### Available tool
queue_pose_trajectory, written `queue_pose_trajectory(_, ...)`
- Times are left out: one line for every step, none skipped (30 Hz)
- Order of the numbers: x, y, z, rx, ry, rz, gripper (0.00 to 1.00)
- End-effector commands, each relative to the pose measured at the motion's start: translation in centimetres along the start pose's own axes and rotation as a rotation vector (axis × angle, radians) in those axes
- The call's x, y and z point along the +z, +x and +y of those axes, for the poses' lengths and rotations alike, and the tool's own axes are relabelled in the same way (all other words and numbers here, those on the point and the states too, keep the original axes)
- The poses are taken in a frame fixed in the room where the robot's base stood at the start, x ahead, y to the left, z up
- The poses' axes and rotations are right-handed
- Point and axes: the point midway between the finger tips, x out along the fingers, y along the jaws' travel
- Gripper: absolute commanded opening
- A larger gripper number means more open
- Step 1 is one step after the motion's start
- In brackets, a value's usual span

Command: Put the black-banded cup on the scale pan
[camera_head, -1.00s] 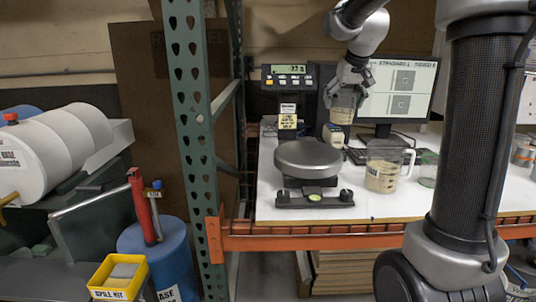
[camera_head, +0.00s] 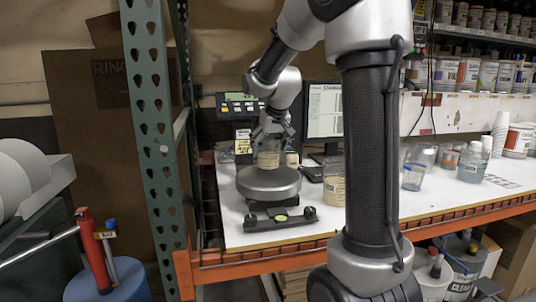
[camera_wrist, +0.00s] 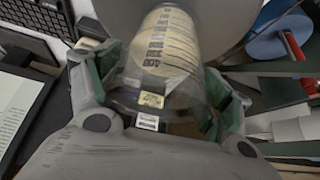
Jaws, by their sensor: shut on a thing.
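My gripper (camera_head: 270,142) is shut on a clear cup (camera_head: 268,158) with printed marks and pale contents. In the wrist view the cup (camera_wrist: 168,50) sits between the green-padded fingers, and a dark band (camera_wrist: 128,96) shows around it near the gripper. The round grey scale pan (camera_head: 268,183) is right under the cup in the head view. The cup's base is at or just above the pan; I cannot tell whether they touch. The pan also shows behind the cup in the wrist view (camera_wrist: 225,20).
The scale's display (camera_head: 238,104) stands behind the pan. A beaker with beige contents (camera_head: 334,186) stands to the right of the pan, partly hidden by my arm. A small bottle (camera_head: 292,158) and a keyboard (camera_head: 312,174) are behind. The orange shelf beam (camera_head: 250,262) edges the front.

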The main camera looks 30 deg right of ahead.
Motion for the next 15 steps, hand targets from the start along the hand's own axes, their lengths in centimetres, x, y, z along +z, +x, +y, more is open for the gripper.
queue_pose_trajectory(0.5,0.8,0.0,0.0,0.0,-0.004,0.5)
queue_pose_trajectory(0.7,1.1,0.0,0.0,0.0,-0.003,0.5)
queue_pose_trajectory(0.9,1.5,0.0,0.0,0.0,-0.003,0.5)
queue_pose_trajectory(1.0,1.7,0.0,0.0,0.0,-0.002,0.5)
queue_pose_trajectory(1.1,1.9,0.0,0.0,0.0,0.0,0.5)
queue_pose_trajectory(1.2,2.0,0.0,0.0,0.0,0.0,0.5)
queue_pose_trajectory(1.2,2.1,0.0,0.0,0.0,0.0,0.5)
queue_pose_trajectory(1.2,2.1,0.0,0.0,0.0,0.0,0.5)
queue_pose_trajectory(1.2,2.0,0.0,0.0,0.0,0.0,0.5)
queue_pose_trajectory(1.2,2.0,0.0,0.0,0.0,0.0,0.5)
queue_pose_trajectory(1.2,2.0,0.0,0.0,0.0,0.0,0.5)
queue_pose_trajectory(1.2,2.0,0.0,0.0,0.0,0.0,0.5)
queue_pose_trajectory(1.2,2.0,0.0,0.0,0.0,0.0,0.5)
queue_pose_trajectory(1.2,2.1,0.0,0.0,0.0,0.0,0.5)
queue_pose_trajectory(1.2,2.2,0.0,0.0,0.0,0.0,0.5)
